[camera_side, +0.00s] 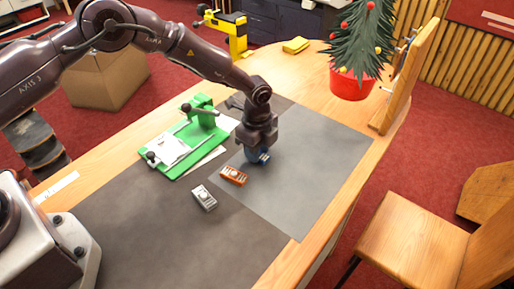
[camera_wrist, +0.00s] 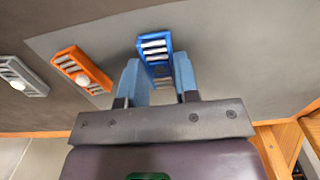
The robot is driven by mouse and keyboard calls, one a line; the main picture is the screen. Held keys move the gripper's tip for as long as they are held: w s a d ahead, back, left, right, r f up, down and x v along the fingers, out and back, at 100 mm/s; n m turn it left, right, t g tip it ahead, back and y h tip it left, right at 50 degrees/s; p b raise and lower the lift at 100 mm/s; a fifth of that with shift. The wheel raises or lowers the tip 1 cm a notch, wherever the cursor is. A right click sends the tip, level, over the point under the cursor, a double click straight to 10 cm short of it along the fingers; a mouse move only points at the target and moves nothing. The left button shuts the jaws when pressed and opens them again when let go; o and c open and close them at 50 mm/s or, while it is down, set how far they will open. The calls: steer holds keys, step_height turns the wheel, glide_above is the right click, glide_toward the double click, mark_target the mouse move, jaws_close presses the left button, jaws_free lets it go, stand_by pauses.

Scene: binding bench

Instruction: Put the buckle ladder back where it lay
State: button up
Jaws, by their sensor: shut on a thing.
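A blue buckle ladder (camera_wrist: 155,47) with pale rungs and a round knob is between the fingers of my gripper (camera_wrist: 158,80) in the wrist view. My gripper (camera_side: 257,155) is shut on it, and part of the blue ladder (camera_side: 264,158) shows below the fingers in the side view. It is at or just above the grey mat; I cannot tell whether it touches. An orange ladder (camera_side: 233,176) and a light grey ladder (camera_side: 204,198) lie to the left in both views, apart from the gripper.
A green board (camera_side: 180,150) with clamped white sheets stands left of my gripper. The lighter grey mat (camera_side: 310,185) is bare to the right. A small decorated tree in a red pot (camera_side: 352,84), a wooden upright panel (camera_side: 405,80) and a yellow block (camera_side: 295,45) stand farther back.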

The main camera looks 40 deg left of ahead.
steer(key=o, duration=0.8)
steer(key=shift+f, duration=0.1)
step_height(320, 180, up, 12)
steer(key=shift+r, duration=0.15)
steer(key=shift+r, duration=0.1)
